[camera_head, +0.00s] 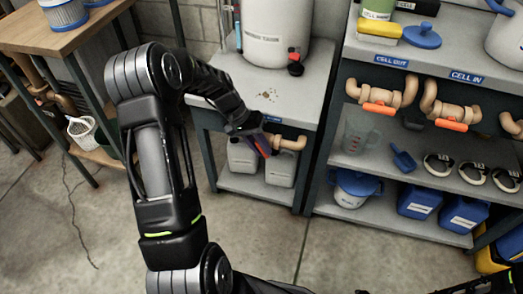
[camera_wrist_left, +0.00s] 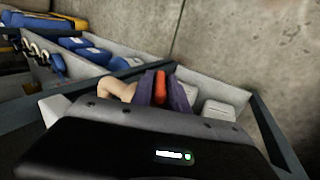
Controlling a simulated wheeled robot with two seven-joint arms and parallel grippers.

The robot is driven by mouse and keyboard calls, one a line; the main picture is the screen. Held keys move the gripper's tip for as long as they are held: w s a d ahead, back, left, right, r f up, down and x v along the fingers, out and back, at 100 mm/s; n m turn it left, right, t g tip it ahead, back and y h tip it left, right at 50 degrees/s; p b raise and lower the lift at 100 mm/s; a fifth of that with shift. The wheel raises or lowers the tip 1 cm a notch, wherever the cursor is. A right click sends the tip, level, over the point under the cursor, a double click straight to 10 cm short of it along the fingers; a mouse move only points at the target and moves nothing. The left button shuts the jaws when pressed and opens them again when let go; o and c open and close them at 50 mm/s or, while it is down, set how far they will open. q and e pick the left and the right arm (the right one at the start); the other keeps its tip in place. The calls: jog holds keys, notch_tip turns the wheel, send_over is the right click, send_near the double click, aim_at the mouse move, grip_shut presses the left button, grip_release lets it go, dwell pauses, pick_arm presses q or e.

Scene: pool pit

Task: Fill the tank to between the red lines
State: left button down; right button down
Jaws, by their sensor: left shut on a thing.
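A white cylindrical tank (camera_head: 275,30) with a dark text label stands on the grey bench; its top is cut off and I see no red lines on it. Below the bench top, a tan pipe valve (camera_head: 291,143) sticks out; it also shows in the left wrist view (camera_wrist_left: 117,88). Its orange-red handle (camera_wrist_left: 159,87) sits between the purple-grey fingers of my left gripper (camera_head: 260,143). My left gripper is shut on this handle, and its fingers hide part of it. My right gripper's fingers do not show.
A small red-and-black fitting (camera_head: 295,63) is at the tank's foot. White jugs (camera_head: 280,170) stand on the lower shelf. At right, a shelf unit (camera_head: 400,65) labelled CELL OUT and CELL IN has more orange-handled valves (camera_head: 381,108). The floor (camera_head: 240,235) in front is clear.

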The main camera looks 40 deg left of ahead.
pick_arm(q)
jog(key=shift+h, duration=0.3)
jog(key=c, duration=1.4)
grip_release()
jog(key=p+v, duration=0.1)
jog(key=v, duration=0.6)
jog(key=shift+s+a+r, duration=0.2)
jog(key=shift+r, duration=0.1)
